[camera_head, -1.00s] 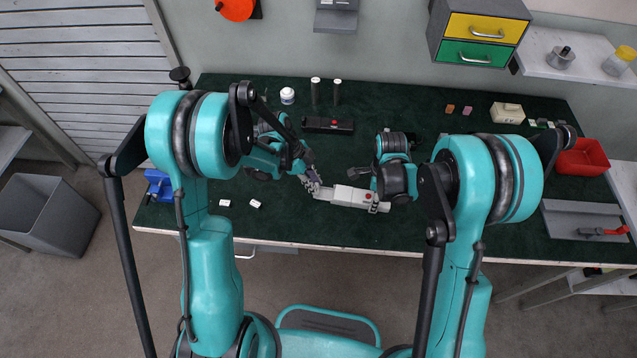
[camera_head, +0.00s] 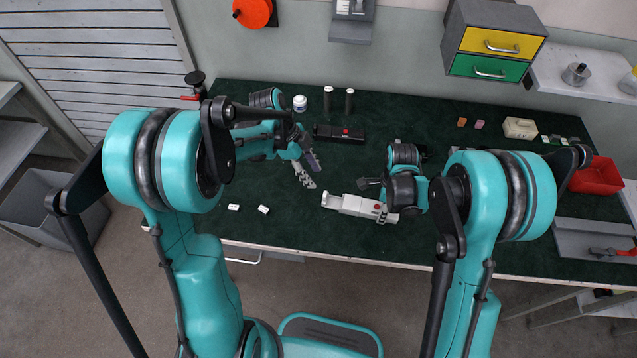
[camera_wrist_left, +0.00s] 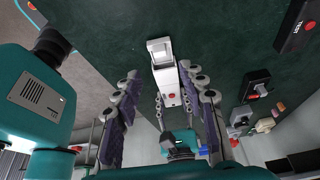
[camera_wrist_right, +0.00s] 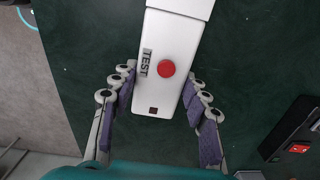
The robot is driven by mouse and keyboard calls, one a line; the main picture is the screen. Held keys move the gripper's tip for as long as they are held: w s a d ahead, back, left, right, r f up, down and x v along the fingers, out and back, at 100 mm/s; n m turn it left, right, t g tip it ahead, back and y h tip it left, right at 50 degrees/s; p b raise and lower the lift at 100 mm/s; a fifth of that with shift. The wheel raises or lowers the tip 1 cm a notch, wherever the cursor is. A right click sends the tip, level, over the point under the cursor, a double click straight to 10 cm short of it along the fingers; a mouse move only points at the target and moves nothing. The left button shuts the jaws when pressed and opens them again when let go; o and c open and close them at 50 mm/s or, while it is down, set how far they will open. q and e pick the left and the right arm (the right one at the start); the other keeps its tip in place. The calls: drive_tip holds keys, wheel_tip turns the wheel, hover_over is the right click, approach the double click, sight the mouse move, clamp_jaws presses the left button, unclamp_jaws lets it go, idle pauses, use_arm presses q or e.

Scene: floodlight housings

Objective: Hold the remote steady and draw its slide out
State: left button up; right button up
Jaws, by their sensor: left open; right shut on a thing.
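The white remote (camera_head: 357,205) lies level near the table's front middle, its red button and TEST label clear in the right wrist view (camera_wrist_right: 176,45). Its left end has a pale, hollow, tray-like slide (camera_head: 331,200), which stands out from the body in the left wrist view (camera_wrist_left: 159,49). My right gripper (camera_wrist_right: 163,80) is shut on the remote, its fingers along both sides of the button end. My left gripper (camera_head: 310,172) is open and empty, up and left of the slide end, apart from it.
A black box with a red button (camera_head: 339,133) lies behind the grippers. Two small white pieces (camera_head: 249,208) lie at the front left. Two dark cylinders (camera_head: 338,101) and a white jar (camera_head: 299,103) stand at the back. A red bin (camera_head: 597,177) is at right.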

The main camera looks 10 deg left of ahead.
use_arm(q)
drive_tip(key=v, duration=0.2)
drive_tip(key=shift+a+r, duration=0.15)
drive_tip(key=shift+r, duration=0.1)
use_arm(e)
drive_tip(key=o, duration=1.3)
